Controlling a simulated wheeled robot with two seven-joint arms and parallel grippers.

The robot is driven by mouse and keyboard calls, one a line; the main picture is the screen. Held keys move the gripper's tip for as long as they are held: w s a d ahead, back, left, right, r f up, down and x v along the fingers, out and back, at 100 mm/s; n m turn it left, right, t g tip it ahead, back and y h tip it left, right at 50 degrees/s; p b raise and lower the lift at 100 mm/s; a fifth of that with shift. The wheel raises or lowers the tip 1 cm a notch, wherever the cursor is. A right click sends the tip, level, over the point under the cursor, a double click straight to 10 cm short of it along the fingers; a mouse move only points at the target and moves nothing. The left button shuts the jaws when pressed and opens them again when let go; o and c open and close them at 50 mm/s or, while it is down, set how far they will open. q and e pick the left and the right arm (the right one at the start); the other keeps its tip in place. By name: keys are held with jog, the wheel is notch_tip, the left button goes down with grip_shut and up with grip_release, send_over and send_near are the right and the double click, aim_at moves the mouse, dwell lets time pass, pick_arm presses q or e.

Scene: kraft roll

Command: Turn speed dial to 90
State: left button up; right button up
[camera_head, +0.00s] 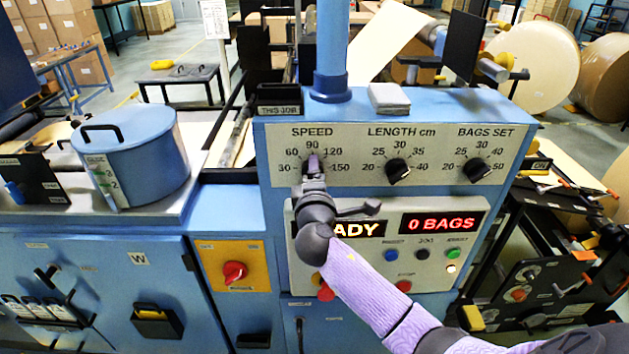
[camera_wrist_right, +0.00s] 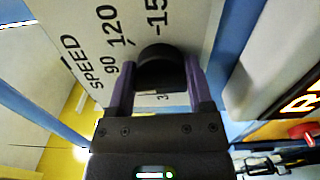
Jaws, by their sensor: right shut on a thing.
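The speed dial (camera_wrist_right: 157,68) is a black knob on the pale panel (camera_head: 350,178) under the word SPEED, with marks from 30 to 150 around it. My right gripper (camera_head: 313,172) is at this dial, and its two purple fingers lie on either side of the knob in the right wrist view (camera_wrist_right: 160,85). It is shut on the knob. The gripper covers most of the dial in the head view, so its pointer and exact setting cannot be told. My left gripper is not in view.
The length dial (camera_head: 398,171) and the bags set dial (camera_head: 477,170) sit to the right on the same panel. Below are a 0 BAGS display (camera_head: 438,222) and several buttons. A red knob (camera_head: 235,271) is at lower left. A blue pot (camera_head: 135,160) stands left.

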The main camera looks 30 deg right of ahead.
jog(key=shift+m, duration=0.5)
jog(key=o, duration=1.3)
jog(key=shift+c, duration=0.2)
jog(key=b+v, duration=0.1)
jog(key=v, duration=0.9)
